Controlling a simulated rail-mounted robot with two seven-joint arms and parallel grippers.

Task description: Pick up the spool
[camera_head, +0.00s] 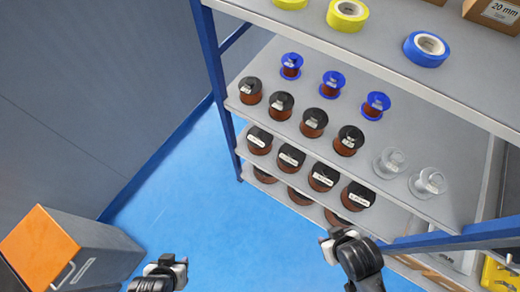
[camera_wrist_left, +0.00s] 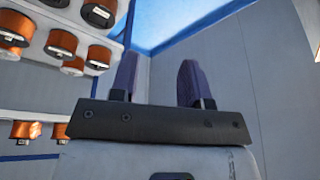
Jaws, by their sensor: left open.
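Several spools stand on the shelving unit in the head view. Small blue-flanged spools (camera_head: 332,84) form the back row of one shelf, with black-flanged copper spools (camera_head: 314,122) in front. Clear spools (camera_head: 391,162) are at the right of that shelf. Larger black-flanged spools (camera_head: 291,157) stand on the shelf below. My left gripper (camera_head: 172,262) is low in the head view, over the floor and apart from the shelves. In the left wrist view its fingers (camera_wrist_left: 158,82) are open and empty, with copper spools (camera_wrist_left: 62,43) at the left. My right gripper (camera_head: 338,240) is near the lower shelves; its jaw opening is unclear.
The top shelf holds yellow tape (camera_head: 347,15), blue tape (camera_head: 427,49) and a cardboard box (camera_head: 495,13). A blue shelf post (camera_head: 213,62) stands at the left edge of the unit. An orange-topped cabinet (camera_head: 40,247) is at lower left. Blue floor (camera_head: 185,195) between is clear.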

